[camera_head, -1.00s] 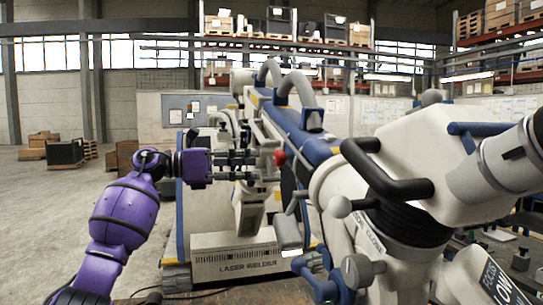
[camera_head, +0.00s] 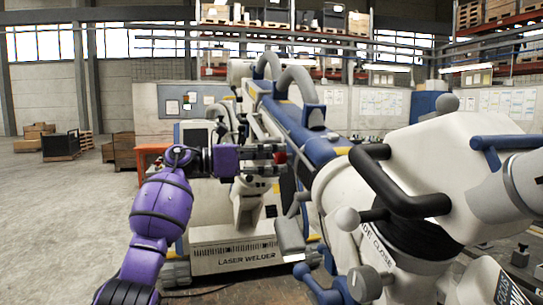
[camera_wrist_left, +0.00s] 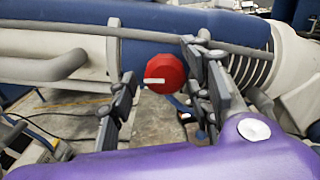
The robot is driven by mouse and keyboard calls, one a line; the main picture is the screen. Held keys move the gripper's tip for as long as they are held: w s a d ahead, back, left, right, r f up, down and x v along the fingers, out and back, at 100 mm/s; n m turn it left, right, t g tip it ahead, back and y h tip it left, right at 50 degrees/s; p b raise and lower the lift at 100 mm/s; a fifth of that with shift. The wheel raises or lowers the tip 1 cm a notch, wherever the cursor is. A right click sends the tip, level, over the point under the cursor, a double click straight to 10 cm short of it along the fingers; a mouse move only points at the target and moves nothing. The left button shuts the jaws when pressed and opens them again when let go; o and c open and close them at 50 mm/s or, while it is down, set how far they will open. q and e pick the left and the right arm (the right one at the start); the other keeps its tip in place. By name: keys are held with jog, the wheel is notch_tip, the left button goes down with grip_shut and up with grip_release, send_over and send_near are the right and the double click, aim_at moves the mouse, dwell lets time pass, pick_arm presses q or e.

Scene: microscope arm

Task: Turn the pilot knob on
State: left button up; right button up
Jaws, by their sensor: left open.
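The pilot knob looks like a red round knob (camera_wrist_left: 165,73) with a white pointer mark that lies nearly level, towards the left. It sits on the blue arm of the machine (camera_wrist_left: 150,52). In the wrist view my left gripper (camera_wrist_left: 166,88) is open, with one finger on each side of the knob and a gap at both sides. In the head view the gripper (camera_head: 272,158) points right at the machine, and a small bit of the red knob (camera_head: 281,157) shows at its fingertips. I cannot tell whether the fingers touch it. My right gripper is out of view.
The laser welder base (camera_head: 235,257) stands below and behind my left gripper. A large white microscope-like head with a black handle (camera_head: 400,190) fills the right side. An orange table (camera_head: 150,155) stands behind my arm. Open floor (camera_head: 60,220) lies to the left.

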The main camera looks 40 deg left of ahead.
pick_arm(q)
jog(key=shift+c, duration=0.4)
jog(key=c, duration=0.9)
jog(key=shift+s+r+n+p, duration=0.15)
jog(key=shift+n+p, duration=0.15)
jog(key=shift+n, duration=0.3)
jog(key=shift+c, duration=0.4)
jog(key=o, duration=1)
jog(key=shift+f, duration=0.2)
jog(key=shift+o, duration=0.3)
jog(key=shift+w+a+f, duration=0.1)
jog(key=shift+w, duration=0.2)
jog(key=shift+s, duration=0.1)
